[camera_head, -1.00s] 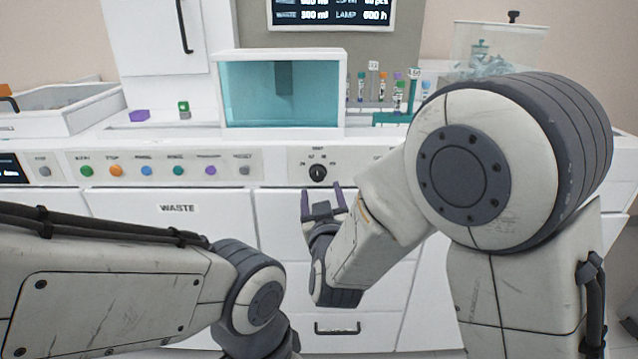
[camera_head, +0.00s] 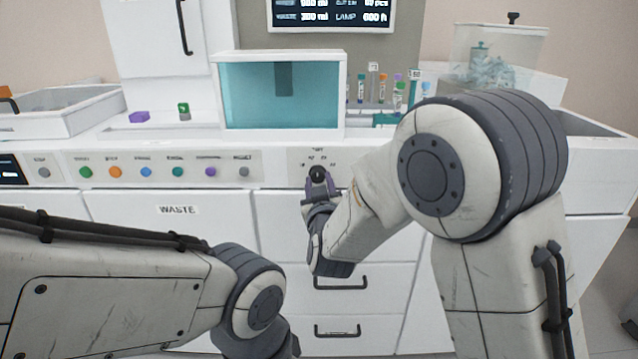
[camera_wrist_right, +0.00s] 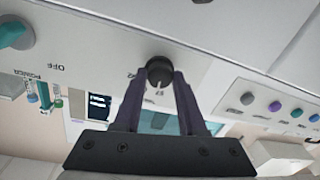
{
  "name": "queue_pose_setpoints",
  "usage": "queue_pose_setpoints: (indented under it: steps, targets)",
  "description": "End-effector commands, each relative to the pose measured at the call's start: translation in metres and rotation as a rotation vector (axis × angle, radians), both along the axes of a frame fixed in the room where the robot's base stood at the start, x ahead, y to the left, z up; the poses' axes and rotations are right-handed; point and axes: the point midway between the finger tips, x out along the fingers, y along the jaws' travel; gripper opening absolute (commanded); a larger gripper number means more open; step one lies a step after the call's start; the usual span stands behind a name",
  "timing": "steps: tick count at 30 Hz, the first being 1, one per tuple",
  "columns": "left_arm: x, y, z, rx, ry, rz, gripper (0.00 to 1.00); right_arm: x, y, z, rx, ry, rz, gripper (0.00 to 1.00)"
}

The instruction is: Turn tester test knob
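The test knob (camera_head: 317,173) is a round black dial on the white front panel, right of the button row. In the right wrist view, the knob (camera_wrist_right: 159,72) sits between my two purple fingertips, and its white pointer line shows. My right gripper (camera_head: 318,187) reaches up to it from below. Its fingers are drawn in along both sides of the knob and look shut on it. The fingers hide part of the knob's sides. My left arm is at the lower left, and its gripper is not in view.
A row of coloured buttons (camera_head: 162,171) runs left of the knob. A teal-windowed chamber (camera_head: 283,94) stands above it, with a tube rack (camera_head: 385,118) to its right. Drawers with black handles (camera_head: 340,284) lie below. A teal switch (camera_wrist_right: 14,35) shows in the wrist view.

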Motion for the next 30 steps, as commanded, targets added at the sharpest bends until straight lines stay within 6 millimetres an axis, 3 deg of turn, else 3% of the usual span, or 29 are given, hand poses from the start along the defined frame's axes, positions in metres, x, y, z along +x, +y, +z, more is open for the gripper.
queue_pose_setpoints:
  steps: [9,20,21,22,30]
  targets:
    - [0.0,0.0,0.024,0.0,0.0,0.0,0.59,0.0,0.0,0.003,-0.235,0.002,0.002,0.0]
    - [0.0,0.0,0.023,0.0,0.0,0.0,0.59,0.0,0.0,0.0,-0.273,0.0,0.003,0.0]
    - [0.0,0.0,0.023,0.0,0.0,0.0,0.59,0.0,0.0,0.0,-0.272,0.0,0.002,0.56]
    - [0.0,0.0,0.023,0.0,0.0,0.0,0.59,0.0,0.0,0.0,-0.272,0.0,0.002,0.67]
    - [0.0,0.0,0.023,0.0,0.0,0.0,0.59,0.0,0.0,0.001,-0.271,0.001,0.002,0.7]
